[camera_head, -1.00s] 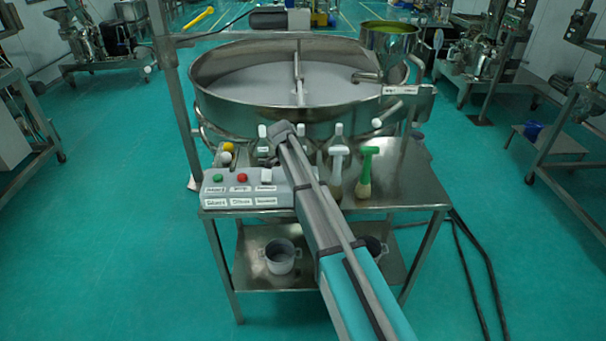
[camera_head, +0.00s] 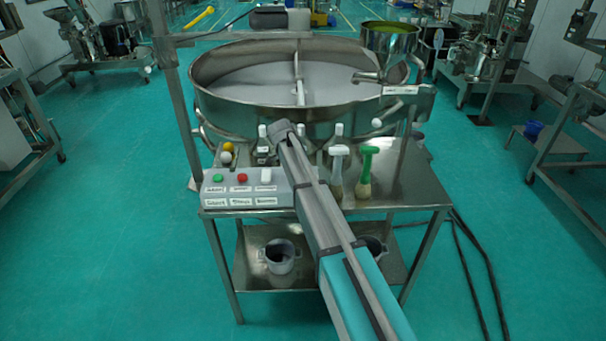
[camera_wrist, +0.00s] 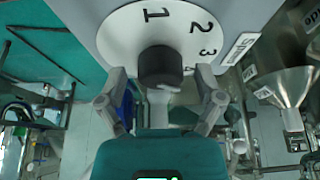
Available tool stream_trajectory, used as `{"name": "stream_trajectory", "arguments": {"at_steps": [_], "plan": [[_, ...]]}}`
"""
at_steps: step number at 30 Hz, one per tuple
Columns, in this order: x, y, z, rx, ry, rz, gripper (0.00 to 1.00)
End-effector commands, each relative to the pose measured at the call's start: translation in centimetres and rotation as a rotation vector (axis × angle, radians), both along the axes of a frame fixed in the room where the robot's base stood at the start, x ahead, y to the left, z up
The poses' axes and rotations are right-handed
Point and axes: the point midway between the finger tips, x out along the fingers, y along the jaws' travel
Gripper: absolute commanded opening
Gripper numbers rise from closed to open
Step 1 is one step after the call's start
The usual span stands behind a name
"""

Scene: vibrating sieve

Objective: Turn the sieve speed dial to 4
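The speed dial (camera_wrist: 120,38) is a white disc in the wrist view, with 1, 2 and 3 readable and a partly covered 4 near the right fingertip. Its black knob (camera_wrist: 163,66) stands out between the fingers of my gripper (camera_wrist: 162,76). The fingers are spread on either side of the knob, with visible gaps to it. The knob's pointer setting cannot be told. In the head view my arm's end is in front of the sieve (camera_head: 330,119); the dial and fingertips are not visible there.
A control box (camera_head: 219,190) with green, red and white buttons sits at the table's front left. Several white-capped bottles and two brushes, one green-handled (camera_head: 366,172), stand close around my arm. A funnel (camera_head: 390,40) is at the back right.

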Motion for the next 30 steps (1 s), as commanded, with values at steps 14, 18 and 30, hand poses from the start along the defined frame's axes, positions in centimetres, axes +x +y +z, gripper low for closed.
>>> {"name": "stream_trajectory", "arguments": {"at_steps": [14, 18, 30], "plan": [[0.03, 0.0, 0.02, -0.001, -0.001, 0.013, 0.91], [-0.03, -0.01, 0.03, -0.001, -0.001, 0.047, 0.91], [-0.18, -0.06, 0.02, -0.001, -0.002, 0.282, 0.91]]}}
